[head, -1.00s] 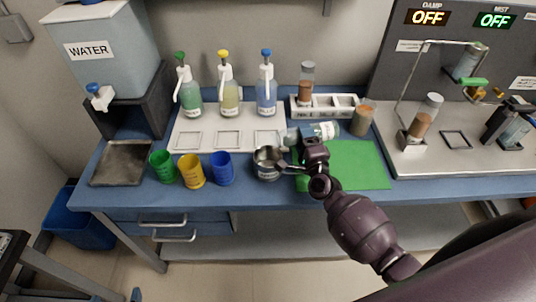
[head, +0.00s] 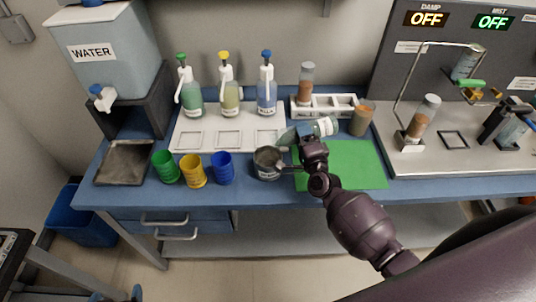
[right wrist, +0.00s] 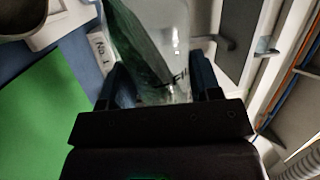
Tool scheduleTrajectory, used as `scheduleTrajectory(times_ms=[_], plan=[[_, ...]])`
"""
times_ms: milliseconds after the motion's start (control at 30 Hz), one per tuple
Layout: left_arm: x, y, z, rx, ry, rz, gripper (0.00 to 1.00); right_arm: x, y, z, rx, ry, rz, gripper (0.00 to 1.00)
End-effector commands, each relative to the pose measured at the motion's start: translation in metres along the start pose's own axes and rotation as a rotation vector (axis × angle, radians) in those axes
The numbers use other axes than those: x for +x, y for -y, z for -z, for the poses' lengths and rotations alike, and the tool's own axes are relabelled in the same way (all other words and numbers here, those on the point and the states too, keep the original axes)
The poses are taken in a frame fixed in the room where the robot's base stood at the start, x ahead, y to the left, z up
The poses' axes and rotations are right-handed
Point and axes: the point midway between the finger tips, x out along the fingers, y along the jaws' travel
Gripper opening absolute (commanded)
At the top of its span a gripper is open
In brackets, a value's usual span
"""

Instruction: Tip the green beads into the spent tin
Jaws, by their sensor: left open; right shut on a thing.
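My right gripper (head: 311,146) is shut on a clear jar (head: 324,127) with green contents. It holds the jar tipped on its side, the left end lower and close above the tin. In the right wrist view the jar (right wrist: 150,45) lies between the two fingers, with green beads along its wall. The spent tin (head: 268,172), a grey metal cup with a label, stands on the blue bench just below and left of the jar. I cannot tell whether any beads are in the tin. My left gripper is not in view.
A green mat (head: 350,170) lies right of the tin. Green (head: 165,167), yellow (head: 192,171) and blue (head: 222,168) cups stand to its left. Pump bottles (head: 229,95) stand on a white tray behind. A white rack (head: 335,112) and an amber jar (head: 362,118) are behind the mat.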

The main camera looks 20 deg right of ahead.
Motion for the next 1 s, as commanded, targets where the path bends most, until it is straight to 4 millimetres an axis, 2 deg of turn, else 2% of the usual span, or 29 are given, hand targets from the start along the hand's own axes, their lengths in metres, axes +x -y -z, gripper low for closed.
scheduleTrajectory(times_ms=[1000], plan=[[-0.009,0.001,0.006,-0.002,0.014,0.001,0.87,0.002,0.012,-0.003,-0.121,0.018,0.001,0.25]])
